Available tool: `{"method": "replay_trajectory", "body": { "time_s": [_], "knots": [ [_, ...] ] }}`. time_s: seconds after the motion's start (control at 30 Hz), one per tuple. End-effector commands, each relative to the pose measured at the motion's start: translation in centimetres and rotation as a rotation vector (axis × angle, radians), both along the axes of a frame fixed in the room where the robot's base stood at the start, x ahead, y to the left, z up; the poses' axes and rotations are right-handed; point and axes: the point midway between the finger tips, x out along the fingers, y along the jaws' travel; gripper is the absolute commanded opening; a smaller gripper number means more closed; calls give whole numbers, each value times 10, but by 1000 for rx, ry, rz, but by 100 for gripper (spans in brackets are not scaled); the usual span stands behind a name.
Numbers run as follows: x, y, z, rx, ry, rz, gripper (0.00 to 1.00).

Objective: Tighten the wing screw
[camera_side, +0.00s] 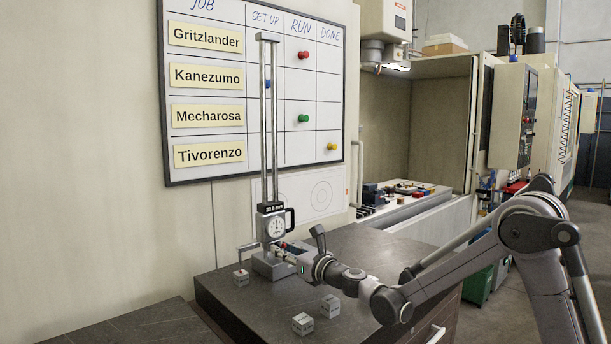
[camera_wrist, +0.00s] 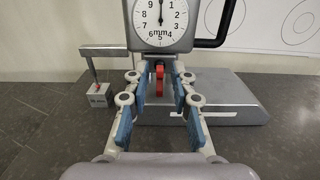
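The red wing screw (camera_wrist: 159,78) shows in the wrist view below the dial, on the height gauge's front. It looks upright. The height gauge (camera_side: 268,130) stands on the bench with twin columns and a round dial (camera_side: 275,227); the dial also shows in the wrist view (camera_wrist: 161,20). My gripper (camera_wrist: 160,88) is open, its blue-padded fingers on either side of the wing screw with gaps visible. In the side view my gripper (camera_side: 292,250) is at the gauge's lower front; the screw is largely hidden there.
The gauge's side arm (camera_wrist: 110,51) reaches left, its tip at a small marked block (camera_wrist: 98,95); I cannot tell whether they touch. Two more blocks (camera_side: 302,323) (camera_side: 330,306) lie near the bench's front. A job board (camera_side: 262,100) hangs behind. The bench centre is clear.

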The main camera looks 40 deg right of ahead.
Motion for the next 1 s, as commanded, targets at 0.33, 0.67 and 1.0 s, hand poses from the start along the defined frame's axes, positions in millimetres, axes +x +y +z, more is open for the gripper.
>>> {"method": "replay_trajectory", "body": {
  "time_s": [0.33,0.67,1.0],
  "knots": [
    [-14,0,0,0,0,0,25],
    [-37,0,0,0,0,0,25],
    [-58,0,0,-1,0,1,25]
  ]
}}
